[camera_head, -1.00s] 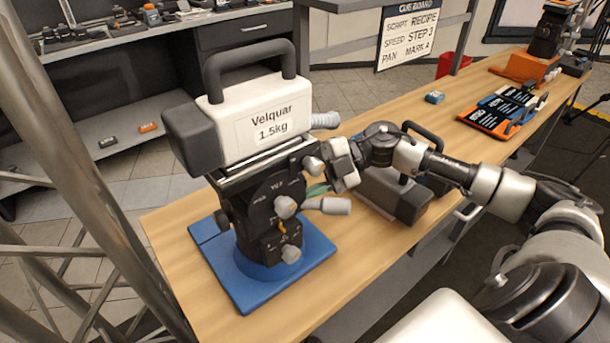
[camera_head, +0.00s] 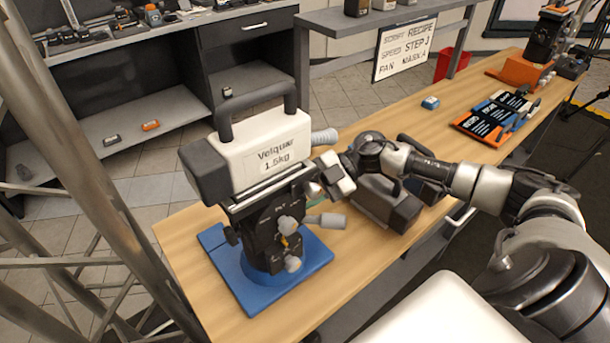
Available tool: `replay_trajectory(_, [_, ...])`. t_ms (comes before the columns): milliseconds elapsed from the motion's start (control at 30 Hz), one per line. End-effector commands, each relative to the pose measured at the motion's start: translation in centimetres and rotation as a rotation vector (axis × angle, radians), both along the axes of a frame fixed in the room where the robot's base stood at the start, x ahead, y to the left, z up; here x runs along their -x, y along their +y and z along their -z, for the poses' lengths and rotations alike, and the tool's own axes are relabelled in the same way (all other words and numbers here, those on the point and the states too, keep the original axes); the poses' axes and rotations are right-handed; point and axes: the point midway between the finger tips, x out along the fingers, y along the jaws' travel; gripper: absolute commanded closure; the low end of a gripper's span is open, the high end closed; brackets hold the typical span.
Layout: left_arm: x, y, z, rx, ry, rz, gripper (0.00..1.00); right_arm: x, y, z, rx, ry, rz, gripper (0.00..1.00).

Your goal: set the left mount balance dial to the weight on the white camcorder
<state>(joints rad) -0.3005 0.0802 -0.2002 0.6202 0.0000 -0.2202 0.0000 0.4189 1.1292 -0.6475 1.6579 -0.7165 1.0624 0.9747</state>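The white camcorder (camera_head: 262,152), with a dark lens end and a handle, has a label reading "Velquar 1.5kg". It sits on the black mount head (camera_head: 262,222), which stands on a blue base plate (camera_head: 240,288) on the wooden bench. Several grey knobs (camera_head: 287,223) show on the mount's near side, and a grey handle (camera_head: 328,220) sticks out to the right. My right gripper (camera_head: 318,188) is at the mount's upper right side, by the camcorder's lower right edge. Its fingertips are partly hidden, and contact with a knob cannot be told. Dial markings are too small to read. My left gripper is not in view.
A dark grey camcorder-like case (camera_head: 385,200) stands on the bench just behind my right wrist. Metal truss bars (camera_head: 110,170) rise at the left. The bench front is clear.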

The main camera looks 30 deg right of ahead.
Motion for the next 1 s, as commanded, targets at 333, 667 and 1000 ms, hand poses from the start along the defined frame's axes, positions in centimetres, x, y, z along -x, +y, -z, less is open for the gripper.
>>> replay_trajectory(333, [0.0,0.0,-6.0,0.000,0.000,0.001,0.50,-0.1,0.1,-0.7,0.027,0.329,-0.002,0.84])
replay_trajectory(667, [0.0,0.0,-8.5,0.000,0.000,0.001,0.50,-0.2,0.1,-0.3,0.046,0.586,-0.001,0.84])
replay_trajectory(1000, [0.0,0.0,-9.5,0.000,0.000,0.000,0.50,-0.2,0.0,-0.1,0.057,0.724,-0.001,0.84])
